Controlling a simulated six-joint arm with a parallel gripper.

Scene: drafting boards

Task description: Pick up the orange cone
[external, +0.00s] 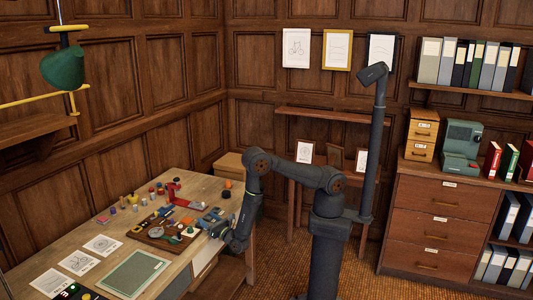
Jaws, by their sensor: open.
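My gripper (217,230) is low over the right edge of the wooden table, open and small in the view. A small orange object (228,183) is at the table's far right corner, behind my gripper. Another small orange object (187,220) lies among the items left of my gripper. Both are too small to tell which is the orange cone. Neither appears held by my gripper.
A dark brown board (152,240) with several small items lies left of my gripper. A green mat (133,273) and paper drawings (79,262) are at the front. Bare table (205,184) shows at the back.

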